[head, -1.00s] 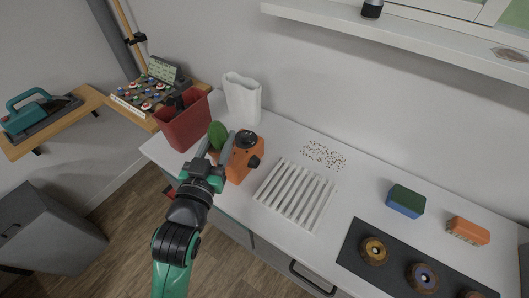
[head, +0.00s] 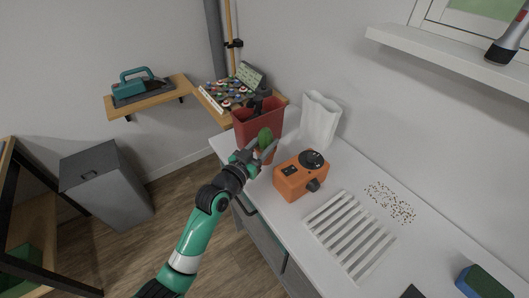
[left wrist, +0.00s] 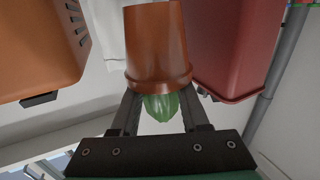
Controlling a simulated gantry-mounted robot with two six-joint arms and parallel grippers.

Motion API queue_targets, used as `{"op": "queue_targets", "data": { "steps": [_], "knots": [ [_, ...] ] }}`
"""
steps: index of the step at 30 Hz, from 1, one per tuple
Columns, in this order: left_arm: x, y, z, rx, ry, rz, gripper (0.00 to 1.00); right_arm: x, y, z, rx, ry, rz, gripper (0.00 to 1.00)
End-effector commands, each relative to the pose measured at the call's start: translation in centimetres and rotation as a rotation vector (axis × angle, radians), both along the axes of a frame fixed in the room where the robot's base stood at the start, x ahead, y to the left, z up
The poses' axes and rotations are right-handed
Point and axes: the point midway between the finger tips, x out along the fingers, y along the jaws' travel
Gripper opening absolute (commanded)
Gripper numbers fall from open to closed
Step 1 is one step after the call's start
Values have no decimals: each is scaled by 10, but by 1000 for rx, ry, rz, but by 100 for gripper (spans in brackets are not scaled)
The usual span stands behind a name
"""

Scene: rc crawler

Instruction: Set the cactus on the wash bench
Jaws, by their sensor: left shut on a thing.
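The cactus (head: 265,135) is a green plant in a terracotta pot, upright in the head view. My left gripper (head: 262,152) is shut on it, at the front left end of the white bench. In the left wrist view the pot (left wrist: 157,45) fills the space beyond the fingers (left wrist: 160,98), and the green plant (left wrist: 161,107) shows between them. The white bench top (head: 345,168), which I take as the wash bench, runs along the wall. I cannot tell whether the pot touches it. My right gripper is not in view.
An orange box with a black knob (head: 297,180) is close on the right. A white slatted rack (head: 350,235) lies farther right, near scattered specks (head: 390,202).

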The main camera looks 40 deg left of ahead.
Motion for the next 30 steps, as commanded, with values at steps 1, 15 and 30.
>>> {"op": "queue_targets", "data": {
  "steps": [1,15,30],
  "knots": [
    [0,1,1,2,-4,1,0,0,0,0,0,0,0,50],
    [2,6,-35,2,-4,2,0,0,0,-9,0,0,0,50],
    [2,5,-39,1,-1,1,75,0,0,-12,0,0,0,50]
  ]
}}
